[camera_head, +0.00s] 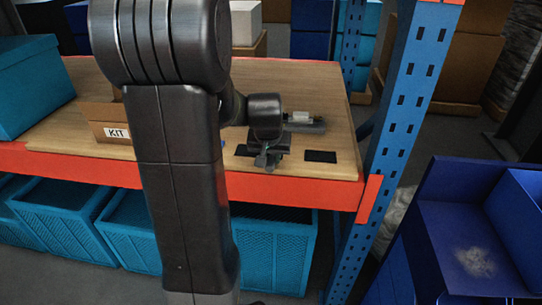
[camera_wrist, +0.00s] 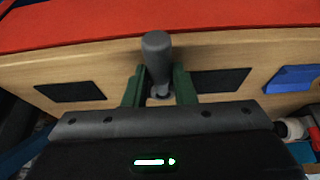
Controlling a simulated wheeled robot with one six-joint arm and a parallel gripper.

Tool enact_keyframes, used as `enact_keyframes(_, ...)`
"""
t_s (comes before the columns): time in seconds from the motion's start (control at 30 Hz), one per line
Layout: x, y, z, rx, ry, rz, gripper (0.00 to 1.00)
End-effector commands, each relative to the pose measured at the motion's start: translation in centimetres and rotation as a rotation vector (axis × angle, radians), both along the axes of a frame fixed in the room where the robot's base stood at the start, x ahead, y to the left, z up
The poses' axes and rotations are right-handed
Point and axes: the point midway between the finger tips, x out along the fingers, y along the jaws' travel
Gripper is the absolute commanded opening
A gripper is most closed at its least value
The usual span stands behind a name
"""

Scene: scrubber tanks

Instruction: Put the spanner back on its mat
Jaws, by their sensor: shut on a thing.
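My gripper (camera_wrist: 159,92) is shut on a dark grey spanner (camera_wrist: 157,52), whose rounded handle end stands out between the green fingers in the wrist view. The rest of the spanner is hidden. In the head view my gripper (camera_head: 266,160) is over the front part of the wooden shelf, between two dark mats. One bare mat (camera_head: 320,156) lies to its right, and another mat (camera_head: 243,151) lies to its left, partly hidden by my arm. The wrist view shows both mats, one on the left (camera_wrist: 72,91) and one on the right (camera_wrist: 220,80), with the spanner between them.
A cardboard KIT box (camera_head: 106,125) stands left on the shelf. A grey fixture with a white roll (camera_head: 303,118) lies behind my gripper. A blue item (camera_wrist: 293,78) lies beside a mat. A blue upright (camera_head: 395,130) bounds the shelf's right side; an orange beam (camera_head: 290,190) edges its front.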

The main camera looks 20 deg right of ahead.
Motion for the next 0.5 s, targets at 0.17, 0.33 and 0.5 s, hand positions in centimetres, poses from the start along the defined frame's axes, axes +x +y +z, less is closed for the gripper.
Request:
enact_keyframes(0.17,0.01,-0.01,-0.11,0.0,0.0,0.0,0.43)
enact_keyframes(0.33,0.01,-0.01,-0.11,0.0,0.0,0.0,0.49)
enact_keyframes(0.5,-0.02,0.02,-0.03,0.0,0.0,0.0,0.49)
